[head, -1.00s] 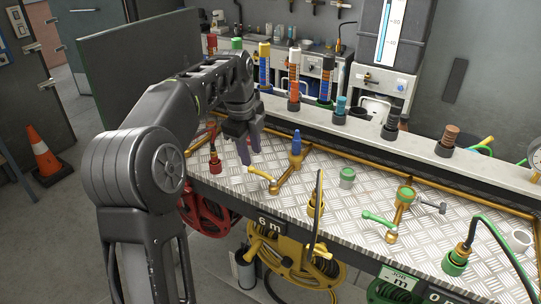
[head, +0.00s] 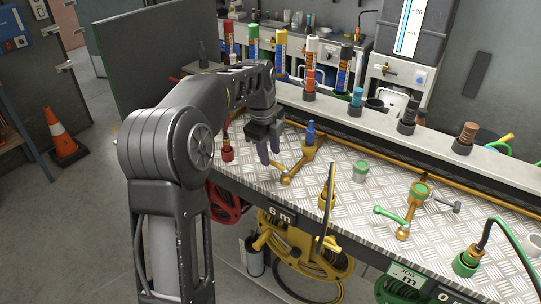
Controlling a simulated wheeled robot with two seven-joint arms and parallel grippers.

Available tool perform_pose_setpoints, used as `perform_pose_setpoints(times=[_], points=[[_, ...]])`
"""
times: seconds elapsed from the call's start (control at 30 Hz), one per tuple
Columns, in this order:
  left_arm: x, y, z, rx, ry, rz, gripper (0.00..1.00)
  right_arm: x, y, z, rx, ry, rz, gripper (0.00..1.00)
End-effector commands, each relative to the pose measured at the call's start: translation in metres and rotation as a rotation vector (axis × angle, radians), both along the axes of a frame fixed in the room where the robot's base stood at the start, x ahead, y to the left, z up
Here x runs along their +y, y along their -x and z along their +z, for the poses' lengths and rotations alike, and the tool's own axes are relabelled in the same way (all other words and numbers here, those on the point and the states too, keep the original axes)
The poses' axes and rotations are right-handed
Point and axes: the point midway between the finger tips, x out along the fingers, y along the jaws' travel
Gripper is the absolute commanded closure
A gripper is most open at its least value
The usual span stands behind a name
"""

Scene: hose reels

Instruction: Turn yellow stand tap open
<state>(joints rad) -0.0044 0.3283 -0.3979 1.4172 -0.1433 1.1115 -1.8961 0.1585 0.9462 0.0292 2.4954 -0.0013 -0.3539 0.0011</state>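The yellow stand tap (head: 307,152) is a brass tap with a blue fitting on top, on the chequered metal bench in the head view. Its outlet slants down toward the front left. My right gripper is not in view.
A red hose fitting (head: 227,150) stands left of my gripper. A yellow hose reel (head: 307,255) hangs below the front edge. A ledge with several coloured fittings runs behind.

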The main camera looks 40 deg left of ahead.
Motion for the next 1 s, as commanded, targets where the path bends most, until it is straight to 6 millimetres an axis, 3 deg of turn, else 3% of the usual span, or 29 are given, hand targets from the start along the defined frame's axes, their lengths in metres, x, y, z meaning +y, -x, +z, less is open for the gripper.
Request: perform_pose_setpoints(times=[0.2,0.47,0.9,1.0], points=[[0.000,-0.004,-0.019,0.000,0.000,0.000,0.65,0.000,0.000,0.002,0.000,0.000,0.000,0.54],[0.000,-0.004,-0.020,-0.001,0.000,0.000,0.65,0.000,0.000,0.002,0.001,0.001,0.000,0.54],[0.000,-0.004,-0.020,-0.002,0.000,0.000,1.00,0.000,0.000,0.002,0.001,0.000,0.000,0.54],[0.000,-0.004,-0.020,-0.002,0.000,0.000,1.00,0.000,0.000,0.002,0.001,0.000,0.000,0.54]])
